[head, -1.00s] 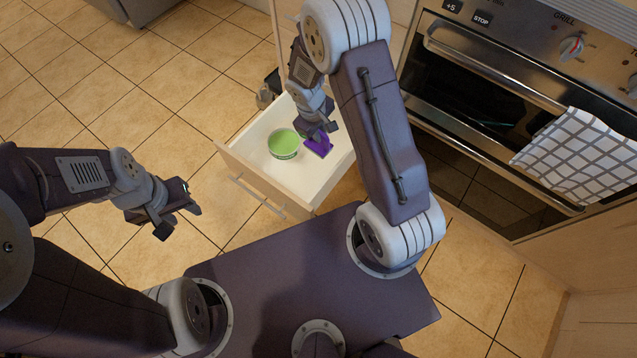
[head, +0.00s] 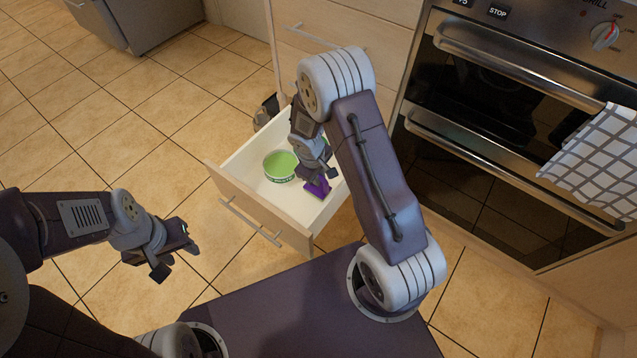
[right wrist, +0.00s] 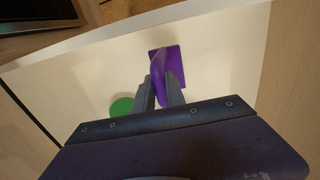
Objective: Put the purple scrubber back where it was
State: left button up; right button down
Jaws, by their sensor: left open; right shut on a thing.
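The purple scrubber (head: 317,187) is at the open drawer, right of the green bowl. In the right wrist view the scrubber (right wrist: 169,70) shows its flat head and handle against the pale drawer floor. My right gripper (head: 318,178) is shut on its handle, and the fingers (right wrist: 160,92) sit on either side of it. I cannot tell whether the scrubber touches the drawer floor. The open drawer (head: 265,205) has a pale interior. My left gripper (head: 173,256) is open and empty, out over the floor left of the drawer.
A green bowl (head: 280,166) stands in the drawer, and its edge shows in the right wrist view (right wrist: 122,106). The oven (head: 500,130) with a checked towel (head: 597,160) is to the right. Tiled floor is clear on the left.

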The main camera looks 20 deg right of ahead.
jog(key=shift+f, duration=0.75)
jog(key=shift+r, duration=0.2)
jog(key=shift+f, duration=0.1)
jog(key=c, duration=1.4)
grip_release()
pick_arm(q)
jog(key=shift+f, duration=0.55)
